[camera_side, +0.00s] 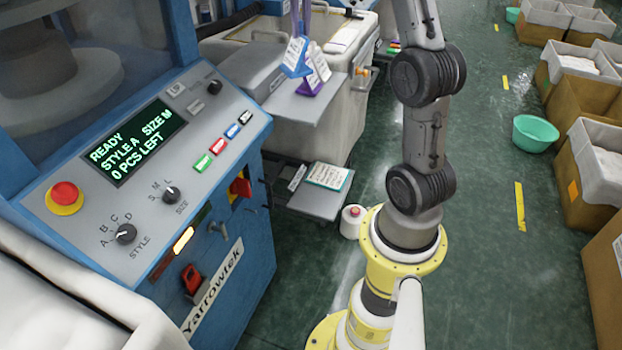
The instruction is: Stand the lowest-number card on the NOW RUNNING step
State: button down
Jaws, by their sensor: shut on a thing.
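Two narrow pale-purple fingers of my gripper (299,24) come down from the top edge; the rest of it is out of frame. They are shut on the blue card stand (293,69), whose white face is tilted. A purple card stand (309,88) with a white face stands just to the right and below, on a grey shelf (298,108). The blue stand overlaps the shelf area in the picture; whether it touches is unclear. The card numbers are too small to read. A low grey step (319,205) has a small unreadable label at its left.
A green-edged board with text (328,177) lies on the low step. A blue knitting machine panel (150,215) fills the left; its screen reads READY. A white button unit (352,221) is beside my base. A green basin (534,133) and cartons (598,172) line the right.

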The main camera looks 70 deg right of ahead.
notch_tip(320, 180, up, 3)
jog(key=shift+f, duration=0.1)
jog(key=s+a+m, duration=0.4)
jog(key=s+m, duration=0.1)
jog(key=s, duration=0.4)
jog(key=s+a+m, duration=0.3)
jog(key=s+m, duration=0.2)
jog(key=s, duration=0.4)
notch_tip(320, 180, down, 42)
jog(key=w+d+f, duration=0.8)
jog(key=d+f, duration=0.3)
jog(key=f, duration=0.3)
jog(key=shift+w+d+f, duration=0.1)
jog(key=c, duration=0.8)
grip_release()
